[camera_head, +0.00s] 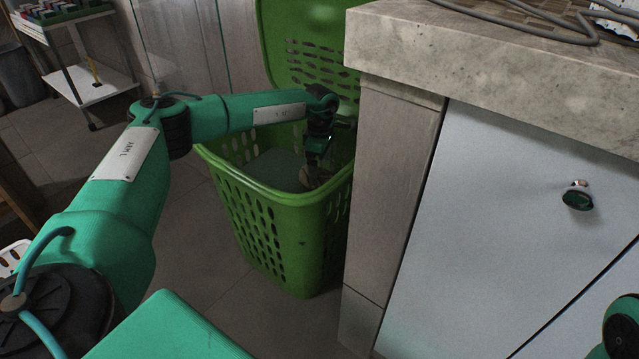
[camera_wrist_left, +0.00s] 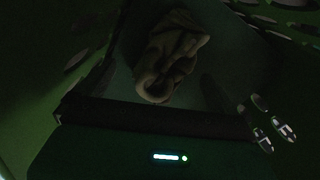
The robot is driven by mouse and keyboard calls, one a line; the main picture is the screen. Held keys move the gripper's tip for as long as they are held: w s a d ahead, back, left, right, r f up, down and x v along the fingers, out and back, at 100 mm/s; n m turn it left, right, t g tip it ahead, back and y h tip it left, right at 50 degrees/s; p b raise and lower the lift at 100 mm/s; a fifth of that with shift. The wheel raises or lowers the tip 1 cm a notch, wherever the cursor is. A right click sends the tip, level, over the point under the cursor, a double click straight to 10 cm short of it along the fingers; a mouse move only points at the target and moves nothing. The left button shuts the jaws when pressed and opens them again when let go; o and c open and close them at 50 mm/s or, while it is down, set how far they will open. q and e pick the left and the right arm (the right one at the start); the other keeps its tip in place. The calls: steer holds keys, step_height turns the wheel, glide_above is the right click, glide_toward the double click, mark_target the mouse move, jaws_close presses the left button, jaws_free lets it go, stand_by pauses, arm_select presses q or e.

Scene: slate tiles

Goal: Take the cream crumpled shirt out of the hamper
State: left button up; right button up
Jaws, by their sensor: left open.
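The green hamper (camera_head: 290,225) stands on the tiled floor beside the counter, its lid (camera_head: 300,30) raised. My left gripper (camera_head: 312,172) reaches down into it over the rim, open. In the left wrist view the cream crumpled shirt (camera_wrist_left: 172,55) lies in a bunched heap on the hamper's dark floor, ahead of the gripper. That view is very dark; I cannot tell whether the fingers touch the cloth. In the head view the shirt is mostly hidden by the gripper and the hamper wall. My right gripper is not in view.
A stone-topped counter (camera_head: 470,55) with a pale door and a round knob (camera_head: 577,196) stands close to the hamper's right. A cable (camera_head: 530,28) lies on top. A small cart (camera_head: 85,60) stands at the far left. Tiled floor (camera_head: 195,250) is free left of the hamper.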

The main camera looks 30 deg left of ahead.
mark_target(320, 170)
arm_select(q)
steer(key=f+b, duration=0.2)
steer(key=f, duration=0.1)
steer(key=f+b, duration=0.1)
steer(key=shift+s+f, duration=0.25)
steer(key=c, duration=1.1)
